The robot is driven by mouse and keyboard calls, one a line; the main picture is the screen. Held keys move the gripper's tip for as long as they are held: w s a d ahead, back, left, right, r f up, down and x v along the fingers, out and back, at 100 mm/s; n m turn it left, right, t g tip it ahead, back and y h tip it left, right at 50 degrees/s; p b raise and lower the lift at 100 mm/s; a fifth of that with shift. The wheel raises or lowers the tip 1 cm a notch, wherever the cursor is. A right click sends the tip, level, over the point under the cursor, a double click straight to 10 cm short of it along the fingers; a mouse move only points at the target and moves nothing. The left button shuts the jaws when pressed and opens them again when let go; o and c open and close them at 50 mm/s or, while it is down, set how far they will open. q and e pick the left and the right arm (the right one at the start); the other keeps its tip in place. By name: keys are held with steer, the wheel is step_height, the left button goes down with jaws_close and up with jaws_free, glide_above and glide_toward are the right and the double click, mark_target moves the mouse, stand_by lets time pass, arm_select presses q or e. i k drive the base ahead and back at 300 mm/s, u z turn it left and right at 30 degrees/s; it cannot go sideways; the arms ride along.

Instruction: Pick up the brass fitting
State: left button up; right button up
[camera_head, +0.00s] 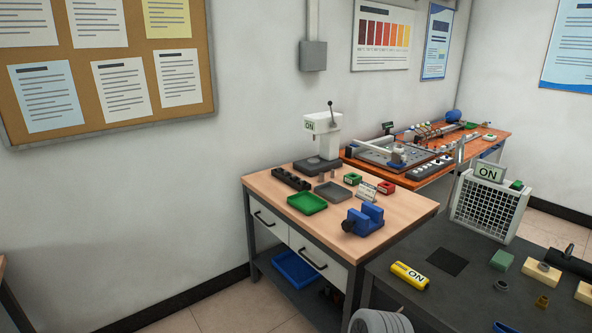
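A small brass-coloured fitting (542,301) stands on the dark grey table (415,293) at the lower right of the head view. It is only a few pixels wide, so its exact shape is hard to tell. It sits apart from the tan blocks around it.
Around the fitting are a tan block (541,273), a green block (501,260) and a small metal ring (501,285). A white grid-fronted unit (487,208) stands behind. A wooden bench (408,205) carries a blue vise (366,219).

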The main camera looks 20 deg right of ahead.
mark_target(541, 302)
steer(key=z, duration=1.1)
steer(key=i, duration=0.95)
steer(key=z, duration=0.8)
